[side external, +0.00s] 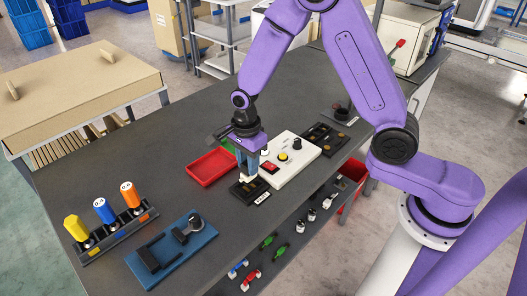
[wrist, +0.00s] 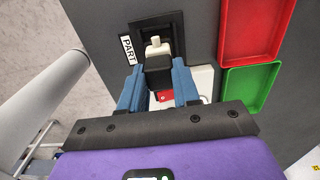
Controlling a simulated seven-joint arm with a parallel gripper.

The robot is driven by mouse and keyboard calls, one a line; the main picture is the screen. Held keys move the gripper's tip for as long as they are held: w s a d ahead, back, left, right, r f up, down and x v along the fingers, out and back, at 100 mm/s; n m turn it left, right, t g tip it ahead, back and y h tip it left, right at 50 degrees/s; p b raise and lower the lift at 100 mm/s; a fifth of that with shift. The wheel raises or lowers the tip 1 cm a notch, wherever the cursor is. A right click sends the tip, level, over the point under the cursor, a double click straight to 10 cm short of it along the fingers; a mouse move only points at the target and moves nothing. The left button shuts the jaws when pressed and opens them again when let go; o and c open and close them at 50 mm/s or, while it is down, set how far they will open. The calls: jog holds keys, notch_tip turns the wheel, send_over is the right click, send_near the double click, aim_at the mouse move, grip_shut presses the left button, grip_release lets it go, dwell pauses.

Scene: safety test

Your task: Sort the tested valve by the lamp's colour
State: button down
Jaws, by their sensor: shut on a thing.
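My gripper (side external: 248,177) is shut on the valve, a small part with a white end (wrist: 154,46) and a black body (wrist: 157,70) between the blue fingers. In the side view its white end shows low over the black PART fixture (side external: 238,191); I cannot tell whether it rests in it. The fixture also shows in the wrist view (wrist: 177,27). The white tester box (side external: 308,155) has a yellow button, a black knob and a red patch (side external: 268,168); I cannot tell whether this patch is the lit lamp. The red tray (side external: 212,167) and green tray (wrist: 247,88) look empty.
A black tray (side external: 325,139) lies beyond the tester. Several small valves sit on a shelf below the table edge. Bare table lies behind the trays.

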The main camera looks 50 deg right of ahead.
jog(key=shift+r, duration=1.7)
jog(key=shift+w, duration=0.1)
jog(key=w+a, duration=0.2)
jog(key=w, duration=1.2)
jog(key=shift+f, duration=2.5)
jog(key=shift+d+f, duration=0.1)
jog(key=shift+f, duration=0.85)
jog(key=c, duration=0.7)
grip_release()
jog(key=shift+c, duration=0.2)
notch_tip(320, 180, up, 7)
